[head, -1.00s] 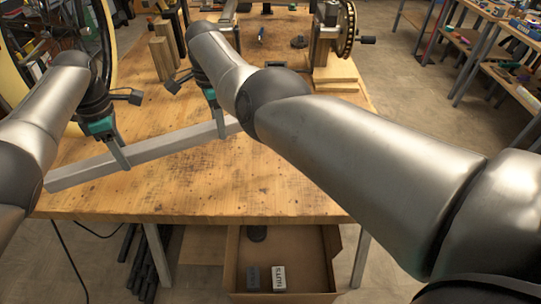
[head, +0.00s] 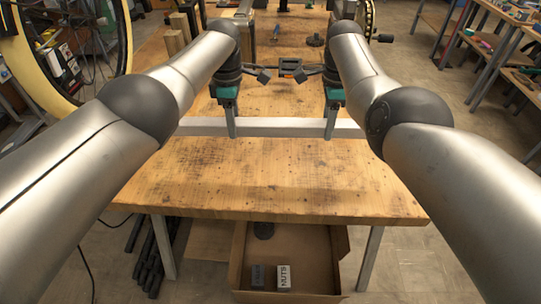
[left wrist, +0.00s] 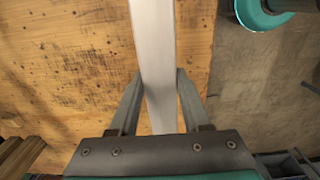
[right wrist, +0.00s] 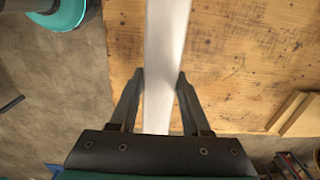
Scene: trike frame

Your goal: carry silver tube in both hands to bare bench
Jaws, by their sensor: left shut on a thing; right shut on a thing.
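The silver tube (head: 280,127) is a straight square bar lying crosswise over the wooden bench (head: 280,180), roughly parallel to its front edge. My left gripper (head: 232,130) is shut on it towards its left end, and my right gripper (head: 330,130) towards its right end. In the left wrist view the tube (left wrist: 153,40) passes between the fingers, and in the right wrist view the tube (right wrist: 166,40) does too. My right forearm hides its right end. I cannot tell whether the tube touches the bench top or is held above it.
The bench front is clear. Wooden blocks (head: 180,32) and a chainring fixture stand towards the back. A yellow-rimmed wheel (head: 75,92) is at the left. An open cardboard box (head: 318,268) sits below the bench front, with dark tubes (head: 155,252) beside it. Shelves are at the right.

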